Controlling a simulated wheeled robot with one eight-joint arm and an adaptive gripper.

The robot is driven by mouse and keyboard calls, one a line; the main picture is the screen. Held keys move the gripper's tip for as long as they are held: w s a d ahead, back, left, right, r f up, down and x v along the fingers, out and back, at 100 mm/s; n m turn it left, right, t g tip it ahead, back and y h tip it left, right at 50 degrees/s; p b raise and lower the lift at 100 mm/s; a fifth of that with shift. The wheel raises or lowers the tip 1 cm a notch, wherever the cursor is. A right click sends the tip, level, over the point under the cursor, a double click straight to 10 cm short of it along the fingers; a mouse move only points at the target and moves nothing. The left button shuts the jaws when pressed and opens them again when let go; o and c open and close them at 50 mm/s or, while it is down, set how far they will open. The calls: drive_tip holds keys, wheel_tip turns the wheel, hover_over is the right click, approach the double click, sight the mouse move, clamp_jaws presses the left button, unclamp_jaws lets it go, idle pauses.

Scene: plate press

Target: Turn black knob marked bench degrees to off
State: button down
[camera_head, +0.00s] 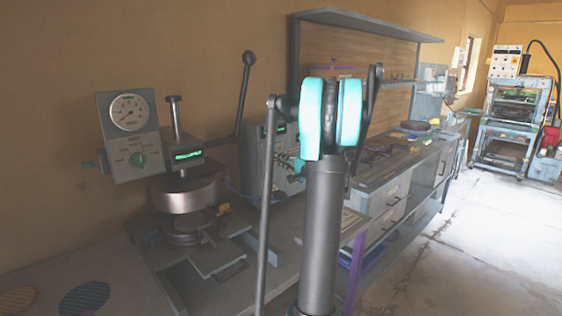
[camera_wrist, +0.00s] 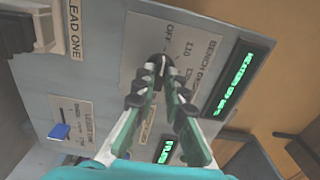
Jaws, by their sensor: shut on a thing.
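The black knob (camera_wrist: 157,59) sits on a pale label plate (camera_wrist: 187,33) in the wrist view. The plate reads "BENCH DEG…", with "OFF" and numbers such as 110 printed around the knob. My gripper (camera_wrist: 159,76) is shut on the knob, its green and grey fingers on either side. The fingertips cover part of the knob, and I cannot tell which mark it points to. In the head view, the grey control box (camera_head: 254,160) is partly behind my arm. The knob and my fingertips are hard to make out there.
The panel also bears two green-lit displays (camera_wrist: 238,80), a blue switch (camera_wrist: 59,131) and a "LEAD ONE" label (camera_wrist: 75,30). Open floor (camera_head: 470,260) lies right.

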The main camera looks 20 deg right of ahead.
drive_tip(key=c, duration=1.6)
unclamp_jaws()
drive_tip(key=v, duration=1.2)
